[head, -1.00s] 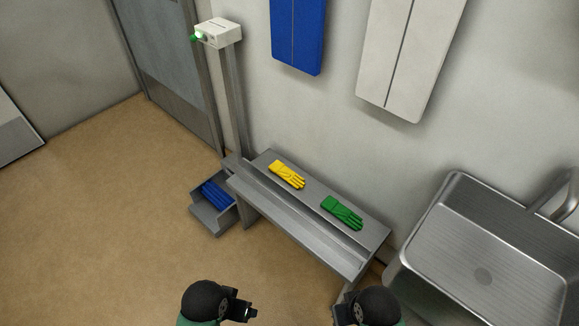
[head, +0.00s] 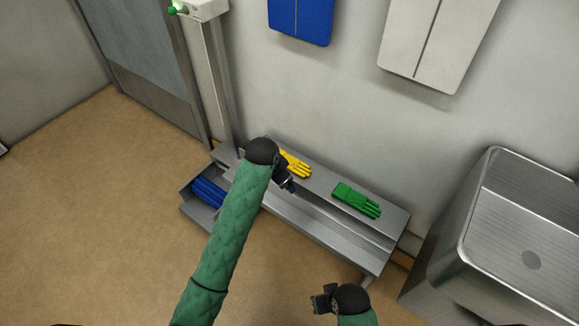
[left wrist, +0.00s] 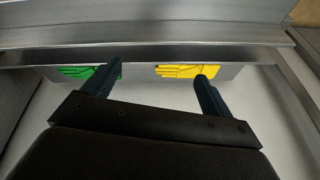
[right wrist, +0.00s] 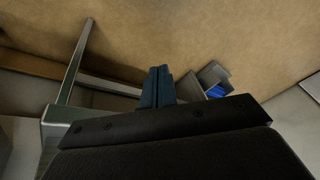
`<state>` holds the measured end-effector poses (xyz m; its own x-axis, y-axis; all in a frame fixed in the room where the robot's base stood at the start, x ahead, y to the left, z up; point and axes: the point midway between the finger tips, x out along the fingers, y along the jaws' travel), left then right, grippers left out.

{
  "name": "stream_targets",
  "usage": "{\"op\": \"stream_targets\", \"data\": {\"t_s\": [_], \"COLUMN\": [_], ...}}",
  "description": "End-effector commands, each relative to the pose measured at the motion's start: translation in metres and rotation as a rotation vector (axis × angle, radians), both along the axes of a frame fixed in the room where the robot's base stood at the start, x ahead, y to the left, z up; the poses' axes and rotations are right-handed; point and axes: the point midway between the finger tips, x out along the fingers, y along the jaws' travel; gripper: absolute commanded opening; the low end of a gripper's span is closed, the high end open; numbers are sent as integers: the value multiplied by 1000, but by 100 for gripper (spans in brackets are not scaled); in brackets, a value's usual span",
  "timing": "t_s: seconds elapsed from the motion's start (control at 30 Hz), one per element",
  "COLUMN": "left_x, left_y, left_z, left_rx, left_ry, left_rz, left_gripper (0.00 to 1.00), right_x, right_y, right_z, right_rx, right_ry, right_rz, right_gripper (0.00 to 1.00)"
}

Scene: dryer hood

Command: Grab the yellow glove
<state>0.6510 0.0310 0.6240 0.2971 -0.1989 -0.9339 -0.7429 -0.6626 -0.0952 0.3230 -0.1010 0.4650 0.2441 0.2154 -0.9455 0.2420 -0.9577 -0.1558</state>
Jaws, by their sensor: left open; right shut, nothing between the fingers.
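The yellow glove (head: 297,165) lies on the upper shelf of a grey metal bench (head: 330,232), its left part hidden behind my left wrist. It also shows in the left wrist view (left wrist: 180,71), by the tip of one finger. The green glove (head: 357,200) lies on the same shelf to its right, and in the left wrist view (left wrist: 85,72) it is beside the other finger. My left gripper (head: 288,184) is open and empty, just in front of the yellow glove. My right gripper (head: 318,299) is shut and empty, low in front of the bench; it also shows in the right wrist view (right wrist: 158,88).
A metal sink (head: 525,225) stands to the right of the bench. A grey bin with blue items (head: 207,190) sits at the bench's left end, by a post (head: 218,85). Blue (head: 300,20) and white (head: 437,40) wall units hang above. Floor at left is clear.

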Motion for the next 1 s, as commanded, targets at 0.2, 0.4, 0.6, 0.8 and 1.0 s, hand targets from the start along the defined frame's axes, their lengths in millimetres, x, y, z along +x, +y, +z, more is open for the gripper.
{"op": "stream_targets", "data": {"t_s": [0.2, 0.4, 0.6, 0.8, 1.0], "left_x": [69, 124, 165, 190, 196], "left_y": [-24, -34, -34, -31, -29], "left_z": [-35, -54, -62, -63, -70], "left_rx": [152, 267, 337, 369, 374], "left_ry": [19, 53, 89, 115, 122], "left_rz": [-416, -795, -1088, -1273, -1327], "left_gripper": [85, 85, 85, 85, 85], "right_x": [10, 15, 16, 15, 14], "right_y": [17, 29, 37, 42, 43], "right_z": [-71, -124, -162, -184, -189], "right_rx": [47, 89, 121, 142, 147], "right_ry": [-107, -212, -294, -347, -363], "right_rz": [-12, -31, -46, -58, -62], "right_gripper": [0, 0, 0, 0, 0]}}
